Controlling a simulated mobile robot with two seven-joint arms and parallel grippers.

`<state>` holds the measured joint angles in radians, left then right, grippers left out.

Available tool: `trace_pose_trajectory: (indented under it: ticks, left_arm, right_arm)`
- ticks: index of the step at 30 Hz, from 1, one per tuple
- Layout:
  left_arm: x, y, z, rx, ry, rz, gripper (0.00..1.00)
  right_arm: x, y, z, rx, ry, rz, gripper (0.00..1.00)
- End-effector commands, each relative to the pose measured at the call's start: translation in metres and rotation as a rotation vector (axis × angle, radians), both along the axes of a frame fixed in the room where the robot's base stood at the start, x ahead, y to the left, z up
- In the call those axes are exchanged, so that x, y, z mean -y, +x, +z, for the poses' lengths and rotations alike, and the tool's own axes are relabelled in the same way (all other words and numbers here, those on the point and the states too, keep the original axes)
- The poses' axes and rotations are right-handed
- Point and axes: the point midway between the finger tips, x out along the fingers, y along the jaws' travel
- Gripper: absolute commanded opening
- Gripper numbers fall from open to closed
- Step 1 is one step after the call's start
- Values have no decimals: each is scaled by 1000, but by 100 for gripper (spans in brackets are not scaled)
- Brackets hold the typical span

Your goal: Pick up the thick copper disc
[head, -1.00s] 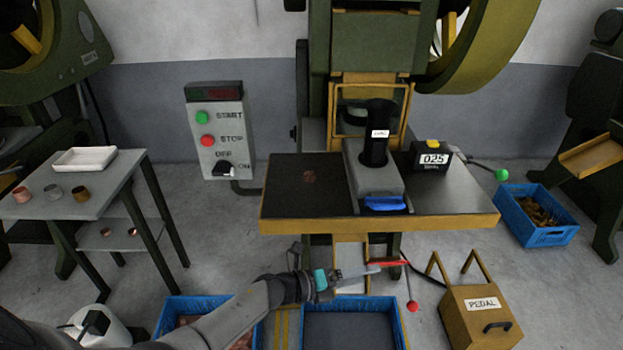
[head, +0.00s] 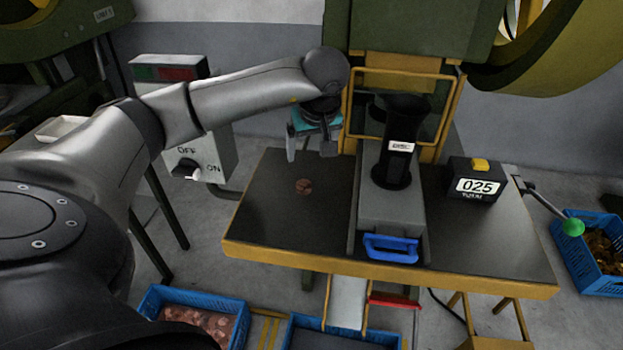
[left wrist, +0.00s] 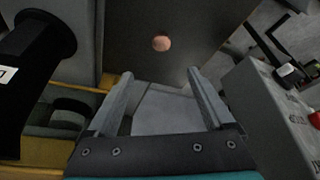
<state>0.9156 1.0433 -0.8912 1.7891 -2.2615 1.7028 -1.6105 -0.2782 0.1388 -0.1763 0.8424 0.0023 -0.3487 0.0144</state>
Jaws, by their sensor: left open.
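A small round copper disc (head: 304,186) lies flat on the dark left part of the press table (head: 262,215). Its thickness is hard to judge from above. It also shows in the left wrist view (left wrist: 161,43), beyond the fingertips. My left gripper (head: 309,154) is open and empty, above the back left of the table, fingers pointing down. In the left wrist view the two fingers (left wrist: 160,80) are spread, with nothing between them. The disc is apart from both fingers, nearer the table's front than they are. My right gripper is not in view.
A black tube marked DISC (head: 400,150) stands on a grey block with a blue handle (head: 391,248), right of the disc. A 025 counter (head: 474,181) sits farther right. The control box (head: 205,160) stands left of the gripper. Blue crates (head: 150,300) are below.

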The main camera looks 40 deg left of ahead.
Motion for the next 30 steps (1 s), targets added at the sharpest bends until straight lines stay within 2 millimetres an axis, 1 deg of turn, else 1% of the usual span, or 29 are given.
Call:
trace_pose_trajectory:
  ticks: [1,3,18,22,30]
  left_arm:
    - [-1,1,-8,-3,-1,1,86]
    - [-4,2,-18,-4,-3,3,86]
    - [-22,17,-75,-1,-8,3,86]
    - [-25,20,-83,-1,-8,1,86]
    - [-27,21,-91,-1,-8,3,86]
  right_arm:
    - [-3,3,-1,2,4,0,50]
    - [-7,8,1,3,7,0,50]
    - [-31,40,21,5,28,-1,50]
    - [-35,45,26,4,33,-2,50]
    - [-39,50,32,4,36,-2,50]
